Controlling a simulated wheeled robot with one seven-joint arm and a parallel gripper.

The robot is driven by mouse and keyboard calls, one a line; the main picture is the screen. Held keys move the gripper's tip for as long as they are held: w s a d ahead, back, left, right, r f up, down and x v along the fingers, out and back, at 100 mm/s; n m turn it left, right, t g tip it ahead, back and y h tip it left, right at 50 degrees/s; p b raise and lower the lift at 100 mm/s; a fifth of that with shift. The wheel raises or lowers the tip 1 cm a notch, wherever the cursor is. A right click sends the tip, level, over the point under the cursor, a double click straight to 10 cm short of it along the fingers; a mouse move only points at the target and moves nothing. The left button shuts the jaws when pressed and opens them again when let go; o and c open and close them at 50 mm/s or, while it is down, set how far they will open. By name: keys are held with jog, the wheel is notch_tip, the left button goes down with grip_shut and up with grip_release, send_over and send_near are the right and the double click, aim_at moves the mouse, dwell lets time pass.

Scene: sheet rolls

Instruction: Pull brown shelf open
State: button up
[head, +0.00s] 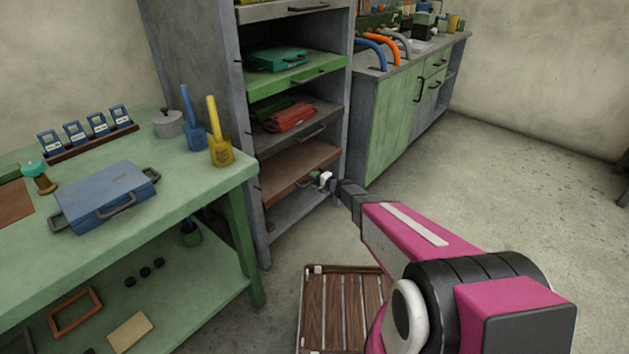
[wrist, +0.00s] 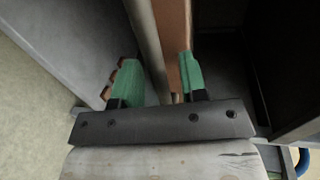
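The brown shelf (head: 297,172) is a sliding board low in the grey rack, above the rack's bottom level. Its front edge (wrist: 179,35) shows as a brown strip in the wrist view. My gripper (head: 325,179) is at the right part of this front edge in the head view. In the wrist view my gripper (wrist: 160,82) has its two green fingers apart. A grey bar, which looks like the shelf's handle (wrist: 148,35), runs into the gap between them. I see no finger closed on it. In the head view the handle is mostly hidden by my gripper.
Above are a grey shelf with a red case (head: 290,117) and a green shelf (head: 285,82) with a teal case. A green workbench (head: 200,185) stands left. A slatted wooden crate (head: 340,310) lies on the floor in front. Open floor lies right.

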grip_shut()
jog(key=f+v, duration=0.2)
jog(key=v, duration=1.2)
jog(key=d+f+v, duration=0.1)
jog(key=f+v, duration=0.2)
jog(key=v, duration=1.1)
jog(key=shift+s+f, duration=0.2)
jog(key=shift+s, duration=0.2)
grip_release()
jog(key=shift+d, duration=0.1)
jog(key=v, duration=1)
jog(key=shift+s+d, duration=0.2)
jog(key=shift+d, duration=0.1)
jog(key=shift+r, duration=0.15)
